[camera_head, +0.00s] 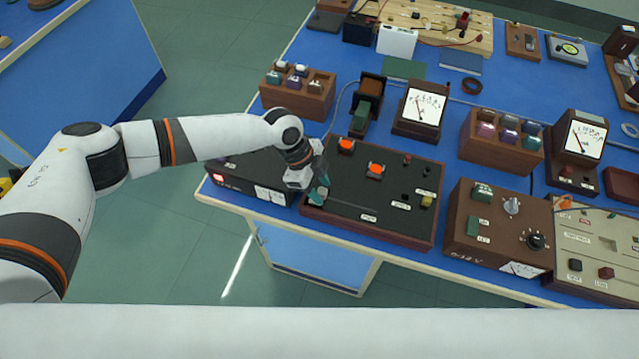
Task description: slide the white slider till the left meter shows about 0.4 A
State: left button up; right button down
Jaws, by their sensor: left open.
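My left gripper (318,189) is open, low over the left front part of a black-topped wooden board (386,181). Its teal fingertips are close to the board's surface. I cannot make out the white slider; the gripper may be covering it. A thin line runs along the board's front edge to the right of the fingers. The left meter (424,106), a white dial in a dark wooden case, stands behind the board. Its needle is too small to read exactly. My right gripper is not in view.
Orange-topped parts (346,145) stand on the board. A black box (252,176) is at its left, a brown supply box (492,226) at its right. A second meter (584,140) and a wooden block with jars (500,138) stand farther right. The blue table's front edge is close.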

pick_arm(q)
jog(key=shift+f, duration=0.1)
grip_shut()
jog(key=d, duration=0.1)
jog(key=s+d, duration=0.1)
jog(key=d, duration=0.1)
jog(key=d+b, duration=0.1)
jog(key=d, duration=0.1)
jog(key=shift+s+d, duration=0.25)
jog(key=shift+s, duration=0.1)
jog(key=shift+s+d, duration=0.1)
jog(key=shift+d, duration=0.3)
jog(key=shift+a, duration=0.25)
grip_release()
jog(key=shift+a, duration=0.1)
